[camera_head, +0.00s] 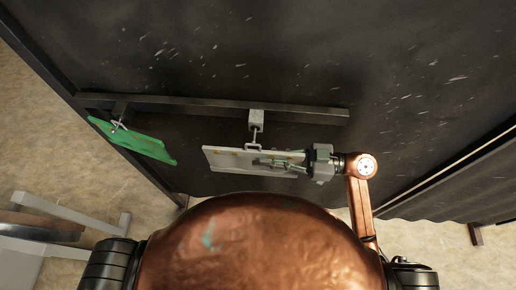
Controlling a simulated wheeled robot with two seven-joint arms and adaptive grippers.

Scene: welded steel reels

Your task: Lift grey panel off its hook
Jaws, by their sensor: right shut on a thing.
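The grey panel (226,159) hangs below a metal hook (255,138) near the middle of the head view. The hook comes down from a small block on a dark rail. My right gripper (283,163) is at the panel's right side, with its fingers shut on the panel. The exact contact of the fingers is small and hard to make out. Whether the panel still bears on the hook cannot be told from this angle. My left gripper is not in view.
A green panel (133,139) hangs from another hook at the left end of the rail (190,104). A dark speckled wall (400,70) stands behind. A light metal frame (70,212) stands at the lower left. The rail to the right of the grey panel is bare.

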